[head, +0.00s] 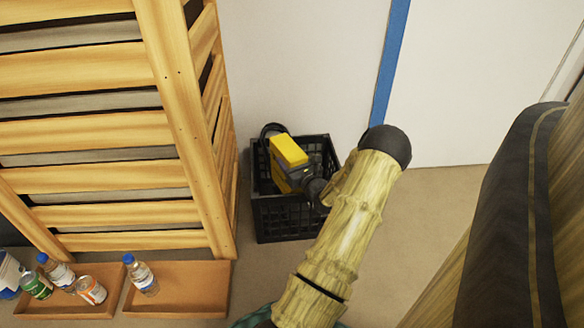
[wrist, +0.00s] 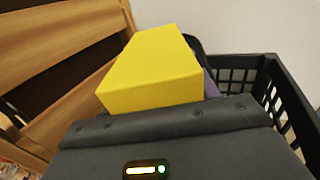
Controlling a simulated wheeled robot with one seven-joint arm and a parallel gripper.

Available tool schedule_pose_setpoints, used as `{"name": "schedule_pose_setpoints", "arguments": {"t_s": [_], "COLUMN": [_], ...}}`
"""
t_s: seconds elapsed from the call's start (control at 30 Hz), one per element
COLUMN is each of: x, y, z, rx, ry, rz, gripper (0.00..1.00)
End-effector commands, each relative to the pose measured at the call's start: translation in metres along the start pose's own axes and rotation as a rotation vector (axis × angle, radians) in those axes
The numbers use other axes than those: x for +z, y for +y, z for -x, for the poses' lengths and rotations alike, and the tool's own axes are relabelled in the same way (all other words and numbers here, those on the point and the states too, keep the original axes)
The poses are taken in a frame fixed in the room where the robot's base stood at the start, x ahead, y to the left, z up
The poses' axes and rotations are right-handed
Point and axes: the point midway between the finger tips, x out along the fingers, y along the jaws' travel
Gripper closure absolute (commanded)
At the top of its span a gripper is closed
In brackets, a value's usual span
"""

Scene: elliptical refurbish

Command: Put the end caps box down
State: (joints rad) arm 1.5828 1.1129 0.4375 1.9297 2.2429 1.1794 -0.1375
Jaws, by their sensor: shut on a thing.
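The end caps box is a yellow box (head: 289,151). In the head view it is at my gripper (head: 283,178), over the black crate on the floor. In the wrist view the yellow box (wrist: 152,70) stands out beyond the dark gripper body (wrist: 170,145). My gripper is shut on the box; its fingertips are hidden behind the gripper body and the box. I cannot tell whether the box touches anything inside the crate.
The black crate (head: 285,219) stands between a slatted wooden unit (head: 95,130) and my arm; its wall also shows in the wrist view (wrist: 245,75). Two shallow brown trays with bottles and cans lie at lower left, one being the right tray (head: 190,288).

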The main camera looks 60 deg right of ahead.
Motion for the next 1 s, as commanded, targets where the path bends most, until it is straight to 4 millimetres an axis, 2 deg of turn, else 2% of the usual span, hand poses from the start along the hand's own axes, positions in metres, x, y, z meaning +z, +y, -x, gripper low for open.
{"name": "schedule_pose_setpoints", "arguments": {"t_s": [0.03,0.1,0.4,0.8,0.83,0.93,1.0], "x": [-0.011,-0.016,-0.015,-0.025,-0.026,-0.026,-0.026], "y": [0.000,0.000,0.000,0.000,0.000,0.000,0.000], "z": [0.000,-0.001,0.000,0.000,0.000,0.000,0.000], "rx": [0.000,0.000,0.000,0.000,0.000,0.000,0.000], "ry": [-0.003,-0.004,-0.004,-0.003,-0.001,-0.001,-0.001], "rz": [0.000,0.000,0.001,0.000,0.000,0.000,0.000], "gripper": [0.94,0.94,0.94,0.94,0.39,0.19,0.19]}}
